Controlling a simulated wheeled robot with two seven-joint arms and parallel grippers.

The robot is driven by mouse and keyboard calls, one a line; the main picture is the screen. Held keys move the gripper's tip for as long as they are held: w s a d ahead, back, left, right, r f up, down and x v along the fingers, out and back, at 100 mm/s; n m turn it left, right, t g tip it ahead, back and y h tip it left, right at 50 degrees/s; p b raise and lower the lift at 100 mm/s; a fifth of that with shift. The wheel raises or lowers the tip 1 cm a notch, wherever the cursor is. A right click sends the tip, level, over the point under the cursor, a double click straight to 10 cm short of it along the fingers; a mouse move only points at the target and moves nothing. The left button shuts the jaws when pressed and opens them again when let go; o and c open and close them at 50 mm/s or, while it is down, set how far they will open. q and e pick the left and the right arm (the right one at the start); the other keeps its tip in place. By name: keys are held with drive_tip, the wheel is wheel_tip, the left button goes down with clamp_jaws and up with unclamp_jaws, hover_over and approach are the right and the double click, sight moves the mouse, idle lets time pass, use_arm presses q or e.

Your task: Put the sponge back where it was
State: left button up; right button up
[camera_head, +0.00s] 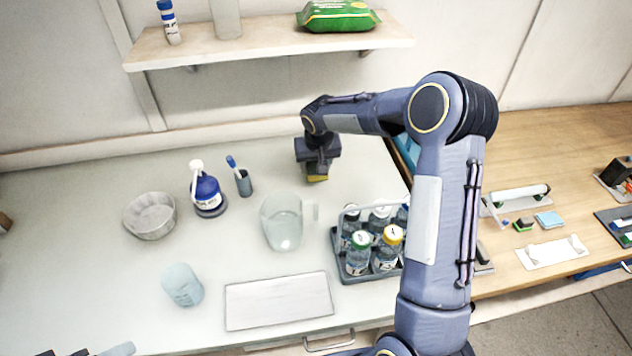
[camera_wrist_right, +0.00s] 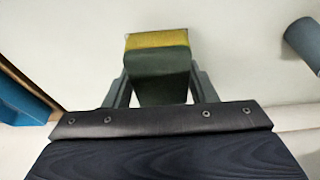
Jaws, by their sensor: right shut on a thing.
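The sponge is yellow with a dark green side. In the right wrist view the sponge (camera_wrist_right: 157,62) sits between the two fingers of my right gripper (camera_wrist_right: 157,88), which is shut on it. In the head view the right gripper (camera_head: 317,165) is over the back of the white counter, and a small yellow edge of the sponge (camera_head: 318,178) shows beneath it. I cannot tell whether the sponge touches the counter. At the lower left edge of the head view dark parts show, but I cannot make out my left gripper there.
A clear pitcher (camera_head: 283,228) and a bottle rack (camera_head: 340,268) stand in front of the right gripper. A blue bottle (camera_head: 207,192), pen cup (camera_head: 244,183), bowl (camera_head: 150,216), cup (camera_head: 182,285) and white board (camera_head: 278,301) are further left and front. A shelf (camera_head: 265,42) hangs behind.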

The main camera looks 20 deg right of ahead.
sight(316, 185)
wheel_tip(316, 185, down, 5)
drive_tip(key=shift+f+b, duration=0.1)
drive_tip(key=shift+b, duration=1.15)
drive_tip(key=shift+f, duration=0.1)
drive_tip(key=o, duration=0.9)
drive_tip(key=shift+o, duration=0.2)
